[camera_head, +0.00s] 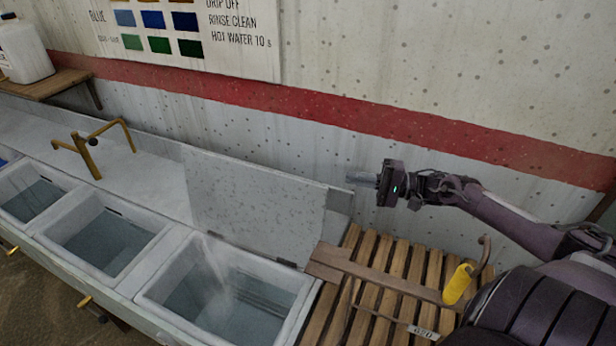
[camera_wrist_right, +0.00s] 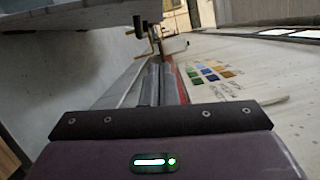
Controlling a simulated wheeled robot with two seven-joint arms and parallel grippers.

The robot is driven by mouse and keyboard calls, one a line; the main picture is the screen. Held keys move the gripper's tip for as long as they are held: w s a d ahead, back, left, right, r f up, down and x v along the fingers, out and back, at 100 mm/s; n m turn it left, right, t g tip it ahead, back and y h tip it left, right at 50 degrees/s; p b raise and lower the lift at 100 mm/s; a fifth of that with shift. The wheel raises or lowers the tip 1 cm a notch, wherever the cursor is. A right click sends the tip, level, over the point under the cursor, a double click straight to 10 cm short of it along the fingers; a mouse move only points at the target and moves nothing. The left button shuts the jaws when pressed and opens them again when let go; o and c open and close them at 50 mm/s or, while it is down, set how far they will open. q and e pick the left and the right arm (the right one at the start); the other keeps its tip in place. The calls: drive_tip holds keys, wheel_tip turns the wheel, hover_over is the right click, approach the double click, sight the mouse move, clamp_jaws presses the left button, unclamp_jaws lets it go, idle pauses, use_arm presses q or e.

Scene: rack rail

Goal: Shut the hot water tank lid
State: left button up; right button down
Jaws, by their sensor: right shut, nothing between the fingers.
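The hot water tank lid (camera_head: 255,208) is a pale speckled panel standing raised, tilted back toward the wall, along the rear edge of the rightmost tank. That tank (camera_head: 222,300) is open, with water and faint steam in it. My right gripper (camera_head: 362,178) is shut and empty, to the right of and a little above the lid's upper right corner, near the wall. In the wrist view its fingers (camera_wrist_right: 160,88) point along the wall, with a grey panel, probably the lid, at the upper left (camera_wrist_right: 75,18). My left gripper is not in view.
A slatted wooden rack (camera_head: 375,275) stands right of the tank, with a wooden paddle or bar and a yellow-handled hook (camera_head: 458,284) on it. Two more open tanks (camera_head: 105,245) and a brass tap (camera_head: 88,148) are to the left. A white jug (camera_head: 22,50) sits on a shelf.

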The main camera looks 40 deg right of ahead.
use_arm(q)
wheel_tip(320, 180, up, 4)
drive_tip(key=p, duration=0.4)
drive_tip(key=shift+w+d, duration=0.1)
use_arm(e)
drive_tip(key=w+a+r, duration=0.1)
drive_tip(key=w+a, duration=0.3)
drive_tip(key=a, duration=0.5)
drive_tip(key=shift+a, duration=0.2)
drive_tip(key=shift+w, duration=0.1)
